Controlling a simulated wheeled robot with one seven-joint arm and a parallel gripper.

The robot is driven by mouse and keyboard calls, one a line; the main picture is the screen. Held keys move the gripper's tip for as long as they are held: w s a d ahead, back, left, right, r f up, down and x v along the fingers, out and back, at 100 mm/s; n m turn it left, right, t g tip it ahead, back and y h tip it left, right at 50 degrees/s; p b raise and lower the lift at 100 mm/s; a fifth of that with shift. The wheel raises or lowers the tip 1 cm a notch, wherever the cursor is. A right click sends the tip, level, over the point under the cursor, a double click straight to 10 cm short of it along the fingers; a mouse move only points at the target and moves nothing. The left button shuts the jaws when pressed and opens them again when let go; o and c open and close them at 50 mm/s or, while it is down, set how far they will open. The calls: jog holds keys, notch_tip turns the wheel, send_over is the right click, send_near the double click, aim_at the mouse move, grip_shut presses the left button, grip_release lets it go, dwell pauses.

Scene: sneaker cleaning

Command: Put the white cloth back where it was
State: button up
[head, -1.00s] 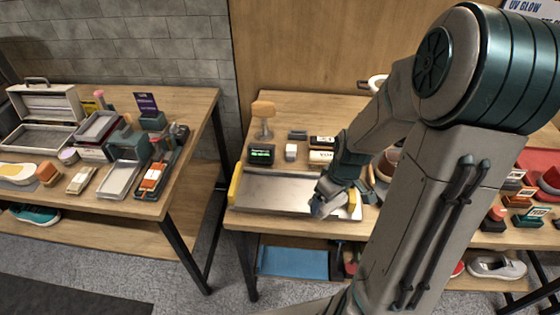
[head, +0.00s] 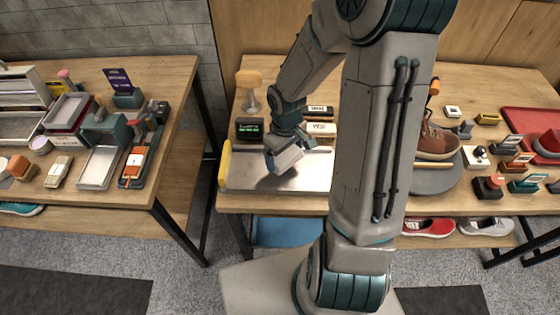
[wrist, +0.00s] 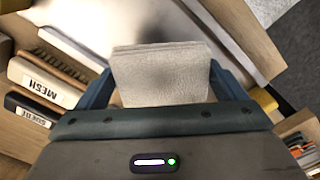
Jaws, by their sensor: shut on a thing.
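The white cloth (wrist: 162,82) is a folded, pale grey-white textured square. In the wrist view it is between the two blue fingers of my gripper (wrist: 160,66), which is shut on it. In the head view my gripper (head: 284,160) is over the middle of the shiny metal tray (head: 245,172) on the central table, pointing down. The cloth is hard to separate from the gripper in that view. The tray surface lies beyond the cloth in the wrist view (wrist: 105,25). I cannot tell whether the cloth touches the tray.
A brown boot (head: 434,140) stands on a round grey turntable (head: 432,180) to the right.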

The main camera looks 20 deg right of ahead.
aim_at(281, 161)
jog(key=shift+w+a+f, duration=0.4)
jog(key=shift+a+f, duration=0.05)
jog(key=shift+a, duration=0.1)
jog(key=shift+f, duration=1.95)
jog(key=o, duration=0.6)
